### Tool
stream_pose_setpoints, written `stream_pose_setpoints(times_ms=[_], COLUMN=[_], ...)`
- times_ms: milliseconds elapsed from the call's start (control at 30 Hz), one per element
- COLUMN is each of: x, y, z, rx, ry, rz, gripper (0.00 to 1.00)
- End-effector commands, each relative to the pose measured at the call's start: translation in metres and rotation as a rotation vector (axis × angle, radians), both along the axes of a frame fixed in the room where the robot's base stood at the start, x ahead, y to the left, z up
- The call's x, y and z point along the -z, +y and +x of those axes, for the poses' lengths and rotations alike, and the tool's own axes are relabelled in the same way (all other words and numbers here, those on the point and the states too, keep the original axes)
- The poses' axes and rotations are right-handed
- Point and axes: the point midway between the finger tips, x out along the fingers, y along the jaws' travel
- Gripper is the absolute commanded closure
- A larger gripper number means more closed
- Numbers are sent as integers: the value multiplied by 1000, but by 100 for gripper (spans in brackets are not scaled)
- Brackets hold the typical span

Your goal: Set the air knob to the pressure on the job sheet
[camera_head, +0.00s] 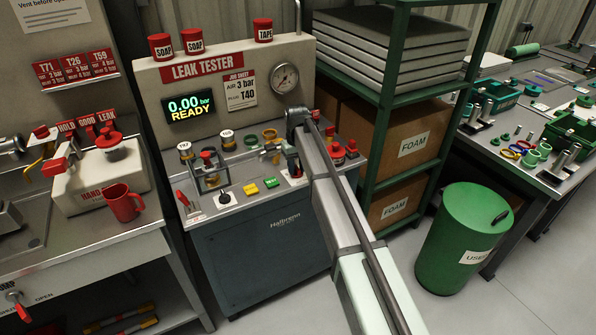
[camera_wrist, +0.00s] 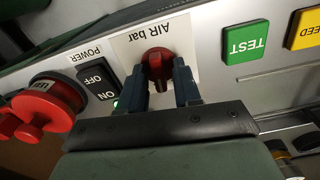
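The red air knob (camera_wrist: 158,62) sits on a white plate marked AIR bar in the wrist view. My gripper (camera_wrist: 161,85) has its two dark fingers apart, one on each side of the knob. I cannot tell whether they touch it. In the head view my gripper (camera_head: 292,165) is low at the right of the leak tester's front, and my arm hides the knob. The job sheet (camera_head: 239,90) on the tester reads AIR 3 bar and T40. The round gauge (camera_head: 285,78) is too small to read. The display (camera_head: 189,108) shows 0.00 bar, READY.
Beside the knob are the green TEST button (camera_wrist: 246,43), a yellow button (camera_wrist: 305,28), the power switch (camera_wrist: 97,80) and a red mushroom-shaped control (camera_wrist: 45,107). A clamp fixture (camera_head: 208,172) and several rings stand on the tester bench. A green shelf (camera_head: 385,120) stands right of my arm.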

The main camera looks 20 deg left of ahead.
Motion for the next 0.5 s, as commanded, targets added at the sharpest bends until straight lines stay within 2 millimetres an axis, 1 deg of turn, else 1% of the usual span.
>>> stream_pose_setpoints(times_ms=[33, 67, 500], x=[8, 6, -26], y=[-6, -6, -3], z=[0, 0, -1], rx=[4, 4, 1], ry=[6, 6, 4], rz=[-14, -14, -9], gripper=[57, 57, 57])
